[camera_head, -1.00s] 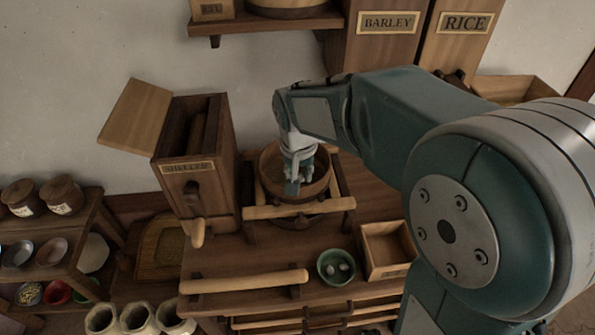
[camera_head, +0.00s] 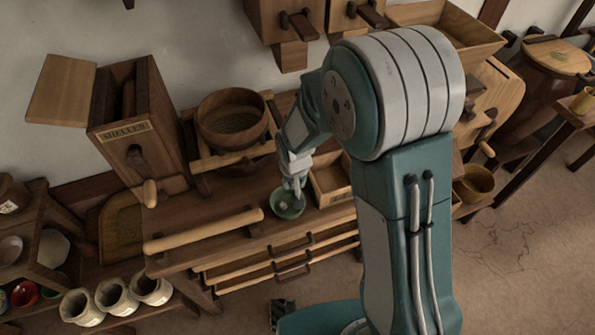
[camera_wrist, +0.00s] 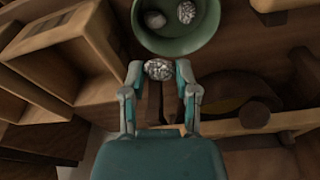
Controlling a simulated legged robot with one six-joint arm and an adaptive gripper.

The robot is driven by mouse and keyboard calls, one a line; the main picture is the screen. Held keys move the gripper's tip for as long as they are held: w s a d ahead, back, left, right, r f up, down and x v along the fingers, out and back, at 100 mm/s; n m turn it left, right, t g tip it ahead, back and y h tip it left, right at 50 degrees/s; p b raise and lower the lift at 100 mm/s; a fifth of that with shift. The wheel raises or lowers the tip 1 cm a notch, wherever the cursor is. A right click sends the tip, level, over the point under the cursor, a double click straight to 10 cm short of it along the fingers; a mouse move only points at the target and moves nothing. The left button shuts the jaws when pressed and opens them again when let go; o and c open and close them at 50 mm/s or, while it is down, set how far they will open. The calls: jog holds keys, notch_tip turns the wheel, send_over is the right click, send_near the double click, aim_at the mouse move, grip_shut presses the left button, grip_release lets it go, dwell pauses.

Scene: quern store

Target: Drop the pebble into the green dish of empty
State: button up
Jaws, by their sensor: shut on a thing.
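My gripper (camera_wrist: 159,75) is shut on a speckled grey-white pebble (camera_wrist: 158,69), held between the fingertips in the wrist view. The green dish (camera_wrist: 180,42) is just beyond the fingertips there, and two pebbles lie in it, a plain grey one (camera_wrist: 155,19) and a speckled one (camera_wrist: 186,12). In the head view my gripper (camera_head: 294,196) is over the green dish (camera_head: 290,211) on the wooden bench. The held pebble cannot be made out clearly in the head view. The wrist view does not show how high the pebble is above the dish.
A small open wooden box (camera_head: 330,180) stands right beside the dish. A round sieve (camera_head: 232,121) rests on a wooden frame at the back, next to the sheller (camera_head: 137,125). A wooden roller (camera_head: 204,230) lies along the bench at the left. Several jars stand at lower left.

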aim_at(293, 188)
jog(key=f, duration=0.4)
jog(key=shift+a, duration=0.2)
jog(key=shift+d+f, duration=0.15)
jog(key=shift+f, duration=0.75)
jog(key=o, duration=0.9)
jog(key=r, duration=0.4)
jog(key=s+r, duration=0.1)
jog(key=r, duration=0.6)
jog(key=shift+s+r, duration=0.3)
jog(key=shift+r, duration=0.1)
jog(key=shift+r, duration=0.1)
